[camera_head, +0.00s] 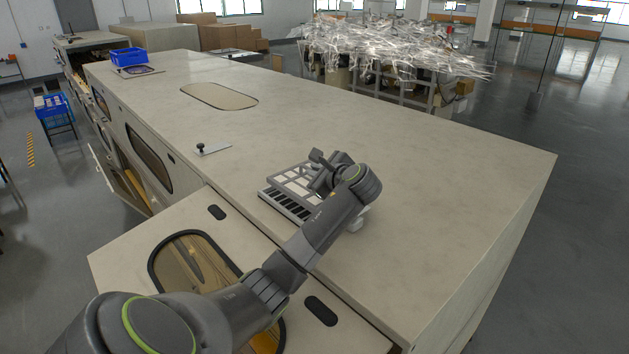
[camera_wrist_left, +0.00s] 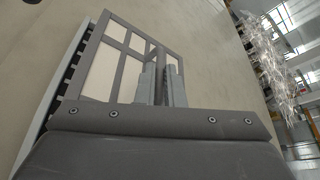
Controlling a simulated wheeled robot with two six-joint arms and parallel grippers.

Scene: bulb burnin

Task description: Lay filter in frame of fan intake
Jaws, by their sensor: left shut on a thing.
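The filter (camera_head: 290,181) is a flat grey grid frame with white panels. It also shows in the left wrist view (camera_wrist_left: 100,72). My left gripper (camera_head: 320,184) is shut on the filter at its right side; its fingers (camera_wrist_left: 161,84) hold a bar of the grid. The fan intake (camera_head: 284,206) is a low pale frame with dark slots, on the large beige top. The filter is over it and covers much of it. I cannot tell whether the filter rests in the frame or hovers just above. My right gripper is not in view.
A small plate with a black knob (camera_head: 213,149) lies on the beige top (camera_head: 430,190), left of the intake. A blue bin (camera_head: 128,56) stands at the far left end. The top is clear behind and right of the intake.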

